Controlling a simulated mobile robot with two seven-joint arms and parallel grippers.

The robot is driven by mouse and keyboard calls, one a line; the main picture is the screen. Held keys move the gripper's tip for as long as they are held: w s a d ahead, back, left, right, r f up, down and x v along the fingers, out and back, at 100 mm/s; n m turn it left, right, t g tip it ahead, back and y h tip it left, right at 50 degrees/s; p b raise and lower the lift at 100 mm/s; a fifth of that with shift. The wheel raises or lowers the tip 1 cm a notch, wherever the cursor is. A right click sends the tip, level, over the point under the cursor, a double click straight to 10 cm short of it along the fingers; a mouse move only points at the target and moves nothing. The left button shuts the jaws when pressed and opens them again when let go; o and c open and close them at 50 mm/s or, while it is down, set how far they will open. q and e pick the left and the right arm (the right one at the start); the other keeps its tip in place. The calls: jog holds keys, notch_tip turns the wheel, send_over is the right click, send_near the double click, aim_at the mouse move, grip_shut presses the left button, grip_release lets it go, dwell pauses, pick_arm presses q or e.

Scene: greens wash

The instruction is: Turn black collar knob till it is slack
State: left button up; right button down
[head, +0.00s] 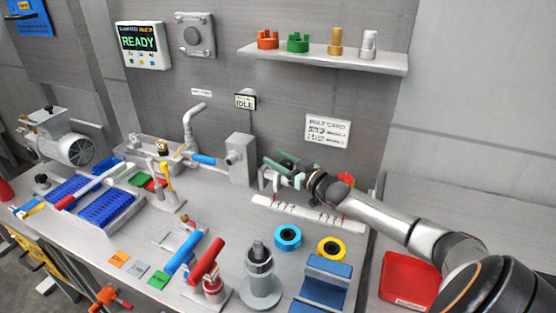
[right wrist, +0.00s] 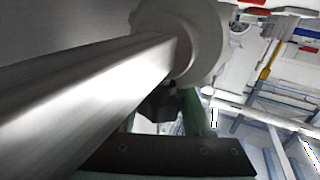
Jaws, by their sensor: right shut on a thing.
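My right gripper (head: 284,170) reaches in from the right to the fixture beside the grey upright box (head: 240,160). Its greenish fingers are shut on a small dark part there. In the right wrist view this black collar knob (right wrist: 158,104) sits just under a pale round body (right wrist: 195,40), between the greenish fingers. The knob is mostly hidden in the head view, and how tight it is cannot be seen. My left gripper is not in view.
A white marked strip (head: 300,214) lies just below the gripper. Blue (head: 287,237) and yellow (head: 331,250) rings, a grey post stand (head: 260,275) and a blue block (head: 322,282) stand nearer the front. A shelf (head: 320,56) hangs above, and a red tray (head: 408,281) lies right.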

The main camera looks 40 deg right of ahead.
aim_at(291, 168)
jog(key=shift+w+r+m+h+p, duration=0.1)
jog(key=shift+r+m+h+p, duration=0.25)
jog(key=shift+p, duration=0.45)
jog(key=shift+h, duration=0.45)
jog(key=shift+d+f+m+h+p, duration=0.2)
jog(key=shift+f+m+h+p, duration=0.05)
jog(key=shift+m+h+p, duration=0.25)
jog(key=shift+c, duration=1.6)
grip_release()
jog(key=s, duration=1.1)
jog(key=shift+a+f, duration=0.15)
jog(key=shift+a, duration=0.2)
jog(key=shift+s+a, duration=0.1)
jog(key=shift+s, duration=0.75)
